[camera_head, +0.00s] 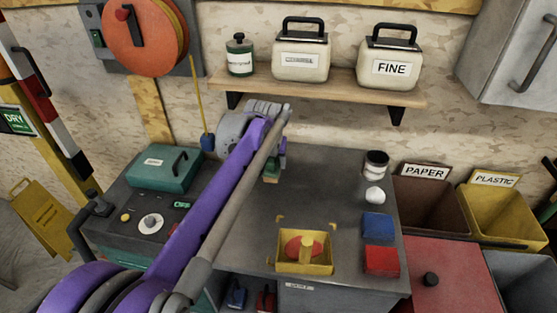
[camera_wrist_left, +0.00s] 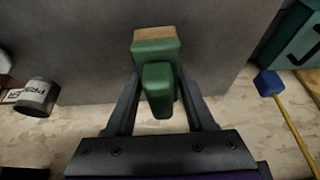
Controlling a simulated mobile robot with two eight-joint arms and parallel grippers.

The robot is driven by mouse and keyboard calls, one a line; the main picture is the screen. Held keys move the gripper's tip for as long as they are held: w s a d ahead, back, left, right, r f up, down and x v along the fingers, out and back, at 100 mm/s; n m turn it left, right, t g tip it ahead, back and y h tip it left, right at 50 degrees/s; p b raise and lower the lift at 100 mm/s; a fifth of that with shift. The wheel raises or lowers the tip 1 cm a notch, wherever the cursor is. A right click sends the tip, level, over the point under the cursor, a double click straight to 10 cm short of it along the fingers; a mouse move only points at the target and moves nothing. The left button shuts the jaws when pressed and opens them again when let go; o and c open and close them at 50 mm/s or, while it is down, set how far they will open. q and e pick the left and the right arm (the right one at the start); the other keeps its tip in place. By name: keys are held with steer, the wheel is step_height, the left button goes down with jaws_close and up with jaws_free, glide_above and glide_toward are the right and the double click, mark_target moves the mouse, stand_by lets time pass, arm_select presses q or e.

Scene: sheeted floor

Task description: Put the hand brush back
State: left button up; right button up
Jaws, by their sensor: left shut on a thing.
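The hand brush (camera_head: 271,171), green with a tan bristle block, is in my left gripper (camera_head: 280,152), over the back part of the grey workbench (camera_head: 320,180). In the left wrist view the green brush (camera_wrist_left: 155,60) sits between the two dark fingers of my left gripper (camera_wrist_left: 157,88), which are shut on its handle. The tan part points away from the gripper. My arm hides part of the brush in the head view, and I cannot tell whether it touches the bench. My right gripper is not in view.
A yellow tray (camera_head: 290,267) with a red item is at the bench front, near yellow corner marks (camera_head: 333,227). Blue (camera_head: 377,226) and red (camera_head: 382,261) blocks lie right. A teal case (camera_head: 162,170) sits left. A shelf (camera_head: 320,88) hangs behind. The bench middle is clear.

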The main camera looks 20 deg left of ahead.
arm_select(q)
steer(key=w, duration=0.2)
steer(key=w+a+f, duration=0.1)
steer(key=w, duration=0.2)
steer(key=w+a+f, duration=0.1)
steer(key=w, duration=0.2)
steer(key=shift+w+a+f, duration=0.1)
steer(key=shift+w+f, duration=0.05)
steer(key=shift+f, duration=0.45)
step_height(320, 180, down, 3)
steer(key=shift+f, duration=0.15)
steer(key=shift+w+f, duration=0.15)
steer(key=shift+f, duration=0.1)
steer(key=shift+f, duration=0.15)
steer(key=o, duration=1.3)
